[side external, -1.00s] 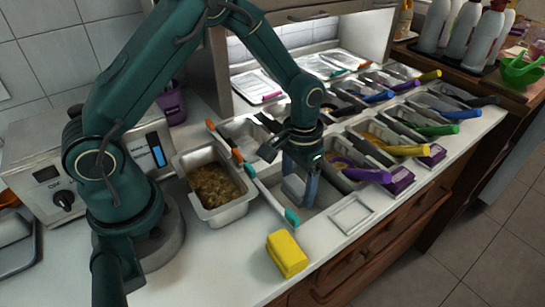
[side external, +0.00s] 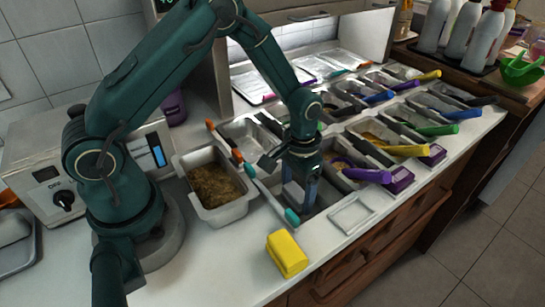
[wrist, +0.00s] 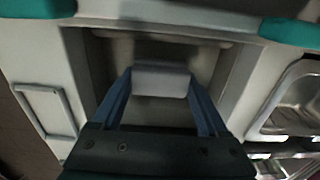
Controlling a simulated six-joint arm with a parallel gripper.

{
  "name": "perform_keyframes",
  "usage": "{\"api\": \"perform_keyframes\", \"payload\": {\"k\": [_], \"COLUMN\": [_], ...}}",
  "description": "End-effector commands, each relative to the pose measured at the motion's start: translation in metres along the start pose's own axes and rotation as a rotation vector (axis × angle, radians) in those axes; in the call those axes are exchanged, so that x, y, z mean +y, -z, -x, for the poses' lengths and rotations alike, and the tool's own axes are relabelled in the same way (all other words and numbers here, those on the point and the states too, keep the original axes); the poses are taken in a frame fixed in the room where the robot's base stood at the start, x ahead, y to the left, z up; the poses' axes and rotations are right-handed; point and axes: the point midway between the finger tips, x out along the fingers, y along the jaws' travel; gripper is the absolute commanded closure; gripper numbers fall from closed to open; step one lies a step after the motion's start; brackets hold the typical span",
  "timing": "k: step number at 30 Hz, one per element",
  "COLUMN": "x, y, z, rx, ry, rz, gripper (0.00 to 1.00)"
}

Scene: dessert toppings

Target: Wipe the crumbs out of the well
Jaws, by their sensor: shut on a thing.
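My gripper (side external: 302,199) is inside the front-left well of the counter, its fingers pointing down. It also shows in the wrist view (wrist: 160,80), with its two blue fingers closed on the sides of a pale grey block (wrist: 160,77). A small part of that block (side external: 293,192) shows in the side view. The well (wrist: 212,62) is a rectangular grey recess with a light rim. Its floor is shaded and partly hidden by my gripper and the block. I cannot make out crumbs in it, or tell whether the block touches the floor.
A metal pan (side external: 222,218) of brown topping stands left of the well. A yellow block (side external: 287,253) lies on the counter in front. A flat pale frame (side external: 352,215) is right of the well. Wells with coloured handles fill the right. The front-left counter is clear.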

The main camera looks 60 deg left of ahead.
Motion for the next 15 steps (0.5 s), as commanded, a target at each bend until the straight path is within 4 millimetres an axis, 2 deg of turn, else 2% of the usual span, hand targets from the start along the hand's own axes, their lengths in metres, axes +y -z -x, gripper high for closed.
{"api": "perform_keyframes", "payload": {"k": [15], "x": [0.0000], "y": [0.0001], "z": [-0.0098], "rx": [0.000], "ry": [0.000], "rz": [0.000], "gripper": [0.68]}}
